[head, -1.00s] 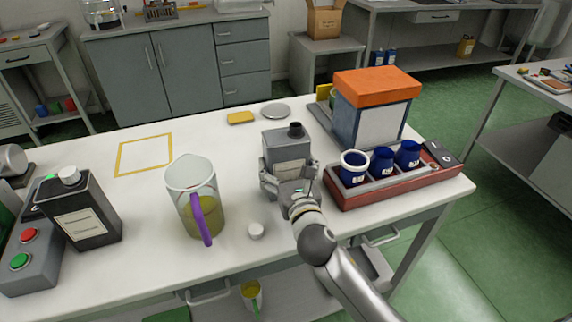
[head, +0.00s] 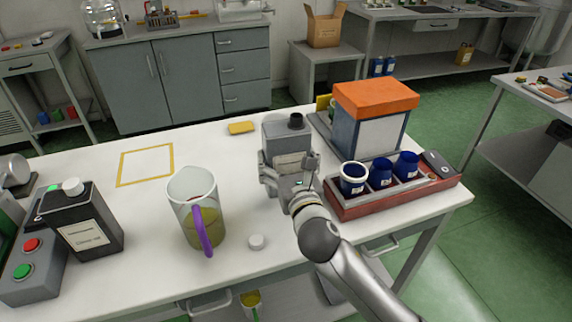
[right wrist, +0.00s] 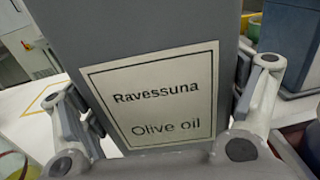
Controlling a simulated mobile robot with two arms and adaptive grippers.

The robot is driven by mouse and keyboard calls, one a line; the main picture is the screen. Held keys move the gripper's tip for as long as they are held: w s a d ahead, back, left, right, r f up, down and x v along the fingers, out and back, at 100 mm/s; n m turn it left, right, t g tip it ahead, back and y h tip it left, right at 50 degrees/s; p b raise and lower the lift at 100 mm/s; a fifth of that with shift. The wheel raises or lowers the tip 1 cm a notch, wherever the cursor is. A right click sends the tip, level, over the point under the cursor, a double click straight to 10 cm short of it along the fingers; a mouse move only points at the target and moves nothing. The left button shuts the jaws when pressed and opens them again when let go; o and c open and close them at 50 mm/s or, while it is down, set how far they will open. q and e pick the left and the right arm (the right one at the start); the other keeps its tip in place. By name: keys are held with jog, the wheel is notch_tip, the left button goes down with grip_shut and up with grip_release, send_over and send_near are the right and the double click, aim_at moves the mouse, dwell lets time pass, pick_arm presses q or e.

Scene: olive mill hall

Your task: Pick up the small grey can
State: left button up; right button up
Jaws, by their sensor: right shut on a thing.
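The small grey can (head: 287,136) has a black spout on top and a pale label on its front. My right gripper (head: 288,180) is shut on it, with a finger on each side. The can is upright and appears to be held a little above the white table (head: 120,225). In the right wrist view the can's label (right wrist: 155,95) reads "Ravessuna Olive oil", and the right gripper's fingers (right wrist: 165,125) flank the can. The can's lower part is hidden by the gripper. My left gripper is not in view.
Right of the can are a red tray (head: 400,197) with blue cups and an orange-topped box (head: 375,100). Left are a jug (head: 195,185) with a purple handle, a black can (head: 88,215) and a button box (head: 35,265). The yellow-outlined area (head: 146,166) is empty.

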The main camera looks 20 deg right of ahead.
aim_at(286, 141)
jog(key=shift+r+p, duration=0.4)
jog(key=shift+r, duration=2)
